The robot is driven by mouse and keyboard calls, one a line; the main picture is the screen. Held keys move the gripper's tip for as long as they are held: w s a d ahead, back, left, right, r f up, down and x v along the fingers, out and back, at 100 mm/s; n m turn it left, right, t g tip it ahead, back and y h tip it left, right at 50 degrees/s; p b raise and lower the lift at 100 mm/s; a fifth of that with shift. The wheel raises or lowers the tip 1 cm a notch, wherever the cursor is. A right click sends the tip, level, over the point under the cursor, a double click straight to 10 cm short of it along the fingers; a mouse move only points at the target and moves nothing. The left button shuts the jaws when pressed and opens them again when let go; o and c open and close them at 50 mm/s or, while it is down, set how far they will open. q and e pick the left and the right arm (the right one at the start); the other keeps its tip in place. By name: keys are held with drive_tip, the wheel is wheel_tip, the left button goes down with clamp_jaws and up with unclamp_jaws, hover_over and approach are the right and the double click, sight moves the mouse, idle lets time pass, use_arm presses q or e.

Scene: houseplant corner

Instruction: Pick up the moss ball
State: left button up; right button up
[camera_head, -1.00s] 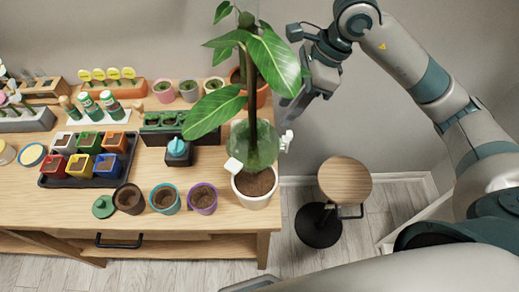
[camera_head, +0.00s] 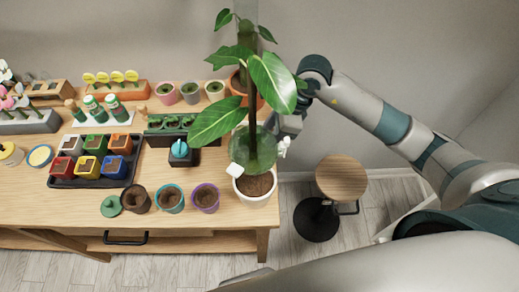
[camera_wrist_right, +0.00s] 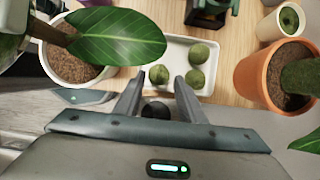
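In the right wrist view, several green moss balls lie in a white tray (camera_wrist_right: 176,43). One moss ball (camera_wrist_right: 158,74) appears between the fingertips, another (camera_wrist_right: 196,79) is by the right fingertip, and a third (camera_wrist_right: 200,52) is farther back. My right gripper (camera_wrist_right: 158,80) is open, its two fingers pointing toward the tray; I cannot tell how far above the balls it is. In the head view it is partly hidden behind the tall plant (camera_head: 258,148), which also hides the tray. My left gripper is not in view.
A terracotta pot (camera_wrist_right: 263,75) stands right of the tray, and a white plant pot (camera_wrist_right: 68,70) left of it. Broad leaves (camera_wrist_right: 115,36) reach close to the gripper. A stool (camera_head: 341,179) stands right of the table; a black seedling tray (camera_head: 59,183) is at left.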

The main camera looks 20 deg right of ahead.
drive_tip(key=shift+s+a+f+p, duration=0.1)
drive_tip(key=shift+f+p, duration=0.6)
drive_tip(key=shift+p, duration=0.1)
drive_tip(key=p+x, duration=0.1)
drive_tip(key=x, duration=0.1)
drive_tip(key=shift+f+p, duration=0.3)
drive_tip(key=shift+f, duration=0.1)
drive_tip(key=shift+a+f, duration=0.2)
drive_tip(key=shift+f, duration=0.35)
drive_tip(key=c, duration=0.7)
